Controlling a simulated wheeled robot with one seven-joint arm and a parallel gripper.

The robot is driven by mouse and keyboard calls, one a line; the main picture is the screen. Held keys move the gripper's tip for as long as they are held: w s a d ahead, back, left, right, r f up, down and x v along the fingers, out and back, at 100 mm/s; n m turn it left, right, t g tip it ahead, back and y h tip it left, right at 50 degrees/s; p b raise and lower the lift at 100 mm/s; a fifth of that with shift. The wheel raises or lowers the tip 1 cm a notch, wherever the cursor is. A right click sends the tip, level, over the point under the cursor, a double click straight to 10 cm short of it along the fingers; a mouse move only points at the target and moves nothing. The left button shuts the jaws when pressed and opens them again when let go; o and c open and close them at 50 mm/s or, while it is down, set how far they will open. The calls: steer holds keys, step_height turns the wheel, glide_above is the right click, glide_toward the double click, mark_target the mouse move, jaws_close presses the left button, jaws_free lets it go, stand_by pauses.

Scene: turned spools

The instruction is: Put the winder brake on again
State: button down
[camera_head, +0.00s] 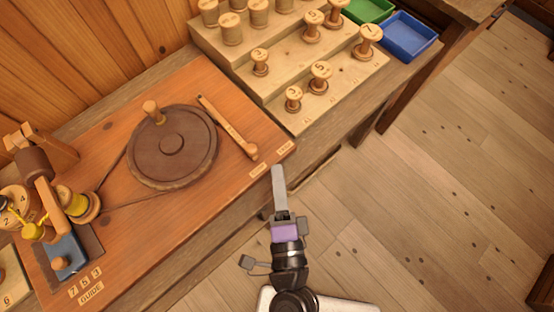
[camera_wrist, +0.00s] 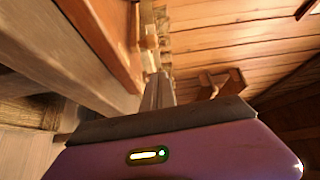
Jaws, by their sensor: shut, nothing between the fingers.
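A light wooden lever (camera_head: 228,127), which looks like the winder brake, lies on the orange-brown winder board (camera_head: 185,215). Its rounded knob end points toward the board's front right edge. The dark round wheel (camera_head: 150,165) with an upright crank knob (camera_head: 153,111) is left of the lever; a narrow strip of board seems to show between them. Two small labels are at the front edge near the knob end, too small to read surely. My gripper (camera_head: 279,172) is shut and empty, just off the board's front right corner. In the wrist view its fingers (camera_wrist: 158,92) are together.
A stepped spool rack (camera_head: 300,118) with several spools stands behind right. Green (camera_head: 368,10) and blue trays (camera_head: 408,36) are beyond it. At left are a yellow-thread spool (camera_head: 75,200), a blue block (camera_head: 66,255) and a wooden post. Open floor lies right.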

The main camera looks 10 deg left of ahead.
steer(key=shift+a+b+v, duration=0.2)
steer(key=shift+v, duration=0.9)
steer(key=shift+a+b+v, duration=0.15)
steer(key=shift+a+v, duration=0.05)
steer(key=shift+v, duration=0.95)
steer(key=s+d+r+n+g+h, duration=0.1)
steer(key=s+d+n+h, duration=0.1)
steer(key=s+d+n, duration=0.2)
steer(key=s+d+r+n+h, duration=0.1)
steer(key=s+d+n, duration=0.3)
steer(key=d, duration=0.7)
steer(key=s+d+r+n+g+h, duration=0.1)
steer(key=s+d+r+n+h, duration=0.1)
steer(key=s+d+n, duration=0.3)
steer(key=d+r, duration=0.1)
steer(key=d, duration=0.2)
steer(key=shift+r+n+g+h, duration=0.25)
steer(key=shift+n+g+h, duration=0.05)
steer(key=shift+d, duration=0.1)
